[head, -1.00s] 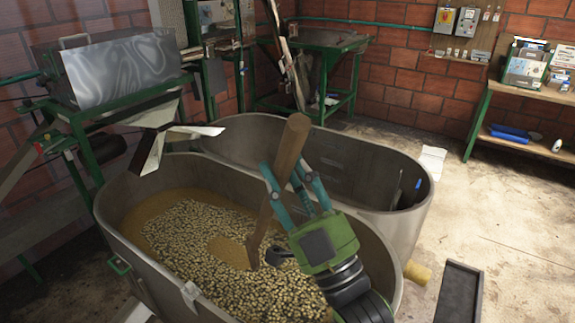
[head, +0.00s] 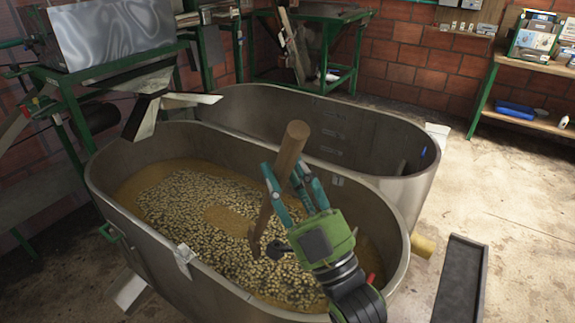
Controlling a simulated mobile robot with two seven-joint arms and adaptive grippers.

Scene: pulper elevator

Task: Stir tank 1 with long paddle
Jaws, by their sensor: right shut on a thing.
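The near oval tank (head: 130,232) holds pale beans in brownish liquid, with a bare liquid patch near the middle. The long wooden paddle (head: 287,157) stands tilted in it, its top leaning right and its lower end in or at the beans. My right gripper (head: 281,184) is shut on the paddle's shaft above the tank, its teal fingers on either side. The paddle's lowest part is hidden among the beans. My left gripper does not show. I cannot tell from any label which tank is number 1.
A second oval tank (head: 405,190), apparently empty, stands right behind the near one. A metal chute (head: 148,110) reaches over the tanks' left end. A dark tray (head: 462,280) lies on the floor at right. A wooden shelf table (head: 535,122) stands at the right wall.

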